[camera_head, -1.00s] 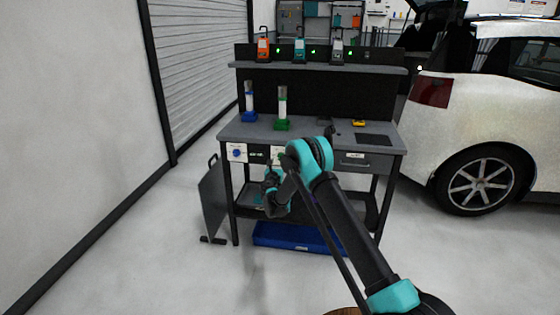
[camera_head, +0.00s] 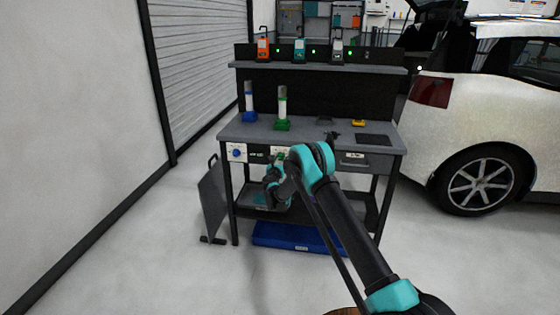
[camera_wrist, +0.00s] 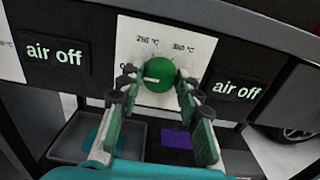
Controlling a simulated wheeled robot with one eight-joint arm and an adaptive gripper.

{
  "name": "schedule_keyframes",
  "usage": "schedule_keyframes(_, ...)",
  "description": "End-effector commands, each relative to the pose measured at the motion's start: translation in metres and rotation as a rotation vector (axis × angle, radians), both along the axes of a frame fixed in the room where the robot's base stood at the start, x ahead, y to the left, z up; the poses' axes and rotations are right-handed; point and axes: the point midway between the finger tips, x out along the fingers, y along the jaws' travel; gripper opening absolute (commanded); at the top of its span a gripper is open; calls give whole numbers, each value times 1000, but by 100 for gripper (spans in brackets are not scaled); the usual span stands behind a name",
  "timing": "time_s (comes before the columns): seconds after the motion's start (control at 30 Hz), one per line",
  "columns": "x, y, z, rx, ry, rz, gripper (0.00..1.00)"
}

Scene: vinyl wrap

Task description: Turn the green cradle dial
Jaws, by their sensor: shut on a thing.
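The green dial (camera_wrist: 160,74) sits on a white panel (camera_wrist: 196,46) marked with temperatures, on the front of the workbench. It is round with a pale pointer line that points to the left. In the wrist view my gripper (camera_wrist: 157,98) has its two fingers on the left and right of the dial, shut on it. In the head view my gripper (camera_head: 280,165) is at the bench front, and my arm partly hides the dial. A green cradle (camera_head: 282,125) with a clear and white tube stands on the bench top above the panel.
A blue dial (camera_head: 236,153) is on another panel to the left. Displays reading "air off" (camera_wrist: 55,53) flank the green dial's panel. A grey tray (camera_wrist: 70,140) and a purple item (camera_wrist: 176,138) lie below.

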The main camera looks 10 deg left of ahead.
Motion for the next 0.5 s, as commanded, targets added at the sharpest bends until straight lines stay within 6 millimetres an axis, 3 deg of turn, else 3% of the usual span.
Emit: schedule_keyframes(0.5,0,-1,0,112,-4,0,5)
